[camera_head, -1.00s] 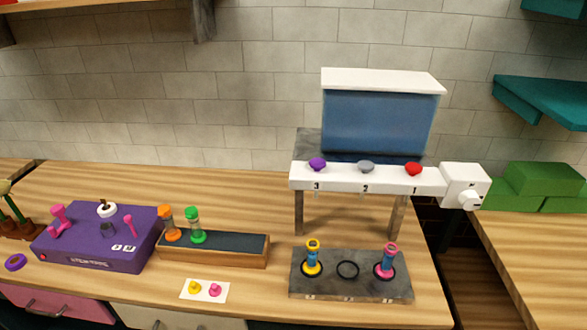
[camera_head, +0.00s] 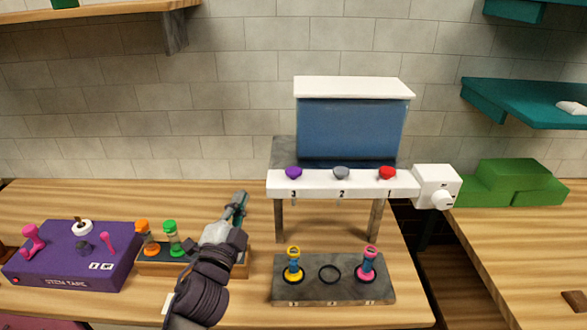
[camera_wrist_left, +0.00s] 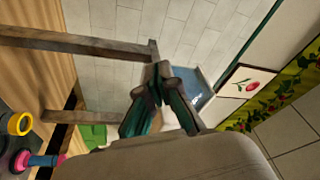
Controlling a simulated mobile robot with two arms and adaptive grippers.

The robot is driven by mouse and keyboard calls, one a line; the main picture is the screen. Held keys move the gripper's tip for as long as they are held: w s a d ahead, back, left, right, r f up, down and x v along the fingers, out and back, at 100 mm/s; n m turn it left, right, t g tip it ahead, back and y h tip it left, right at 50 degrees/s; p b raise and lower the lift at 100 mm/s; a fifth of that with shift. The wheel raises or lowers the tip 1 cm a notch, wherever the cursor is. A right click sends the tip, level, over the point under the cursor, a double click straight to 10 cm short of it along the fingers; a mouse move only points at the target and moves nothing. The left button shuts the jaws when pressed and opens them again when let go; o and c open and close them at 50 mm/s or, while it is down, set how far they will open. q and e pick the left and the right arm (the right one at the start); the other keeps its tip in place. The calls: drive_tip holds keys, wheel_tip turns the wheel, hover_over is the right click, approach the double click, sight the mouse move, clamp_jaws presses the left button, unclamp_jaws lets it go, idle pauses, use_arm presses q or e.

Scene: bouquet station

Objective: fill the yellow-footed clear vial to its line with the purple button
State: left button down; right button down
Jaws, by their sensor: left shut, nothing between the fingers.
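The yellow-footed vial (camera_head: 293,266) stands upright in the left ring of the grey stone base, below the purple button (camera_head: 293,172) marked 3. The vial's fill level is too small to tell. A white bar (camera_head: 330,187) carries the purple, grey and red buttons under a blue tank (camera_head: 350,128). My left gripper (camera_head: 241,199) is shut and empty, left of the dispenser and lower than the purple button, touching nothing. In the left wrist view its fingertips (camera_wrist_left: 158,72) are together, and the vial's yellow end (camera_wrist_left: 20,124) shows at the left edge. My right gripper is not in view.
A pink-footed vial (camera_head: 367,266) stands in the right ring; the middle ring (camera_head: 330,274) is empty. A wooden rack (camera_head: 160,265) with orange and green vials is partly behind my left arm. A purple box (camera_head: 70,257) stands at left. A white dial box (camera_head: 437,187) adjoins the bar.

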use_arm(q)
drive_tip(key=d+r+m+h, duration=0.3)
drive_tip(key=r+m, duration=0.1)
drive_tip(key=d+r+m+h, duration=0.3)
drive_tip(key=r+m+h, duration=0.1)
drive_tip(key=r, duration=0.1)
drive_tip(key=d+r+m+h, duration=0.2)
drive_tip(key=r+m+h, duration=0.2)
drive_tip(key=m, duration=0.1)
drive_tip(key=shift+s+d+r, duration=0.15)
drive_tip(key=shift+d+r, duration=0.15)
drive_tip(key=shift+d, duration=0.1)
drive_tip(key=s+d+r+m+g+h, duration=0.3)
drive_tip(key=d+r+m+g+h, duration=0.35)
drive_tip(key=m, duration=0.55)
drive_tip(key=m+g+y, duration=0.8)
drive_tip(key=m+y, duration=0.6)
drive_tip(key=m, duration=0.3)
hover_over(291, 171)
drive_tip(key=shift+f+h, duration=0.25)
drive_tip(key=shift+f, duration=0.05)
drive_tip(key=shift+f, duration=0.1)
wheel_tip(291, 171, down, 9)
drive_tip(key=b, duration=0.5)
drive_tip(key=shift+b, duration=0.35)
drive_tip(key=shift+r, duration=0.2)
